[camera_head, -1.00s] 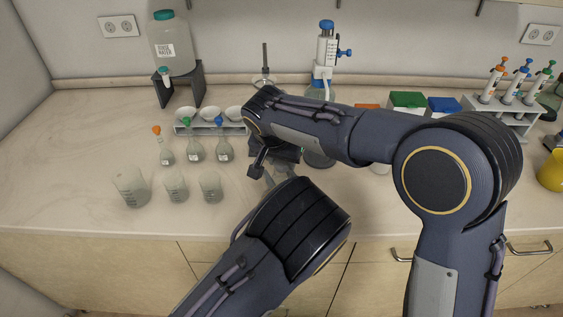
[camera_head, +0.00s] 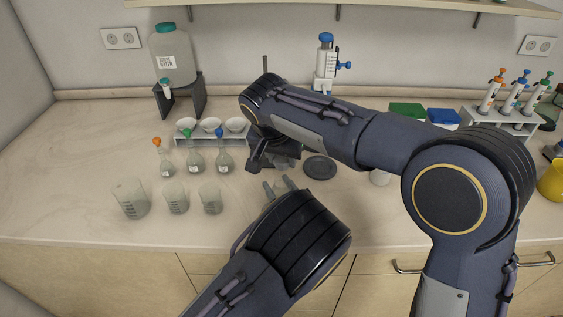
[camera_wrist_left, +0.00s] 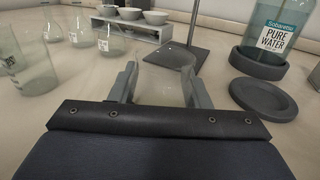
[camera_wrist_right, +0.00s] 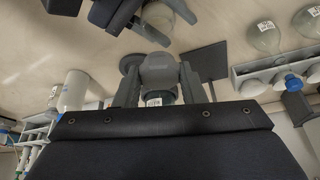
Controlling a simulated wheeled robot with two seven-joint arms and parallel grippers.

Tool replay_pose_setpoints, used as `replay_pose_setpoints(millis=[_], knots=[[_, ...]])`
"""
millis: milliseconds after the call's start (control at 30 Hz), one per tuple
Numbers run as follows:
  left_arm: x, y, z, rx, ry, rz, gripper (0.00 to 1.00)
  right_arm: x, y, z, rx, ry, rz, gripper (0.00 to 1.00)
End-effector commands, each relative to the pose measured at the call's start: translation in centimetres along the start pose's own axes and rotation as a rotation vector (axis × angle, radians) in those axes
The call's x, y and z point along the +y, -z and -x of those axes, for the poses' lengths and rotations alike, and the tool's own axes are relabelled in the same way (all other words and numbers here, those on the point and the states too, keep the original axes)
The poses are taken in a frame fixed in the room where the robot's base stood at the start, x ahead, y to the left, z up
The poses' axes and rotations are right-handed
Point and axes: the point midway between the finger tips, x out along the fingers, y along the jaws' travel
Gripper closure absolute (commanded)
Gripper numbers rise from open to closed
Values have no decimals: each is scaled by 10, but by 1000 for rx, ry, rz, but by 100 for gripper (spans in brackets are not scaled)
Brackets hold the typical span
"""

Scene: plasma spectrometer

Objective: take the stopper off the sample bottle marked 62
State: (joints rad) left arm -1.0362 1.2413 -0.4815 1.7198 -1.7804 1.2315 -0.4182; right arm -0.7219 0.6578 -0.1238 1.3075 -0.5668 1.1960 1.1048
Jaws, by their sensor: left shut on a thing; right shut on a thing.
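My left gripper (camera_wrist_left: 160,78) is shut on a clear, faintly yellowish glass piece (camera_wrist_left: 170,56), seen between and beyond its fingertips in the left wrist view. The same glass shows at the top of the right wrist view (camera_wrist_right: 160,14). My right gripper (camera_wrist_right: 158,75) is shut on a grey piece with a small white label (camera_wrist_right: 154,99); the label is too small to read. In the head view, my left gripper (camera_head: 279,186) is low over the counter, just in front of my right one, whose fingers are mostly hidden. I cannot make out the number 62 anywhere.
Flasks with coloured stoppers (camera_head: 195,160) and several empty beakers (camera_head: 131,199) stand at left, before a rack of white bowls (camera_head: 212,142). A dark disc (camera_head: 320,167) lies right of the grippers. A pure-water bottle (camera_wrist_left: 275,35) and a rod stand (camera_wrist_left: 197,35) are behind.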

Motion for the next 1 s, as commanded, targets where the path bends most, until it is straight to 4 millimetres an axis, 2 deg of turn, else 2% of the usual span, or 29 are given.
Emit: replay_pose_setpoints(millis=[100, 133, 300, 667, 767, 1000], knots=[[0, 0, 0, 1, 0, 0, 98, 0, 0, 0, 0, 0, 0, 91], [0, 0, 0, 1, 0, 0, 56, 0, 0, 0, 0, 0, 0, 91], [0, 0, 0, 0, 0, 0, 34, 0, 0, 0, 0, 0, 0, 91], [-1, 0, 5, 0, 1, 1, 32, 0, 0, -1, 0, 0, 0, 91], [-1, 1, 17, 0, 4, 1, 32, 0, -2, -4, 0, 0, 0, 91], [-1, 1, 67, 0, 5, 1, 32, 0, -5, -11, 0, 0, 0, 91]])
